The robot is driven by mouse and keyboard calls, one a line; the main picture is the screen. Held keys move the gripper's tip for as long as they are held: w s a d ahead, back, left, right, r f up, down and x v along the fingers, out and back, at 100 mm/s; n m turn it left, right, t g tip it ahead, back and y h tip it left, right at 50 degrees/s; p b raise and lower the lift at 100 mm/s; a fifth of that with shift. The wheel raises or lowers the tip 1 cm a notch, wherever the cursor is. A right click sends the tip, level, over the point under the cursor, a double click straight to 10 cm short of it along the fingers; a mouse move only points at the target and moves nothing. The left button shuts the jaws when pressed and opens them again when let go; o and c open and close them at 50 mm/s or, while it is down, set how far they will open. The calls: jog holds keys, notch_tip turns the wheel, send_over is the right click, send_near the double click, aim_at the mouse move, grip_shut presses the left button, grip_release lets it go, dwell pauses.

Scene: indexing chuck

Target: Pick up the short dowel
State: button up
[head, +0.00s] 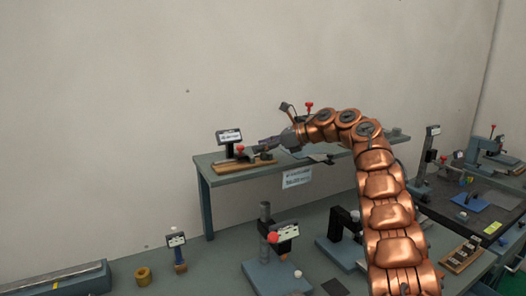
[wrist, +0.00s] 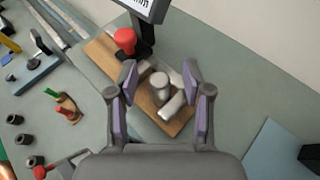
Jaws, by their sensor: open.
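In the wrist view a short grey upright cylinder (wrist: 160,84), which looks like the short dowel, stands on a wooden board (wrist: 103,50). Light grey blocks or pegs (wrist: 173,104) lie close around it; I cannot tell their exact shapes. My gripper (wrist: 160,68) is open, with one finger on each side of the cylinder and a gap showing at both sides. In the head view my gripper (head: 258,148) is over the right part of the board (head: 232,168) on the raised shelf, and the dowel cannot be made out there.
A dark display post (head: 229,137) with a red knob (wrist: 124,39) stands on the board beside the fingers. The raised shelf (head: 215,182) has bare room at its left front. Other fixtures, including a red-knobbed stand (head: 273,238), stand on the lower bench.

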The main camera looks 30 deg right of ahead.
grip_shut()
dwell(0.4)
jog(key=shift+r, duration=0.15)
jog(key=shift+r+p, duration=1.2)
jog(key=shift+r, duration=0.65)
jog(key=shift+s+f+b, duration=0.2)
jog(key=shift+f+b, duration=0.15)
jog(key=shift+b, duration=0.3)
jog(key=s+b, duration=0.1)
jog(key=b, duration=0.2)
jog(key=s+b, duration=0.1)
jog(key=shift+s+a, duration=0.25)
jog(key=shift+s, duration=0.1)
jog(key=s+a+r+b, duration=0.1)
jog(key=s+a+b, duration=0.1)
jog(key=s+b, duration=0.9)
jog(key=shift+s+r, duration=0.4)
jog(key=shift+s, duration=0.45)
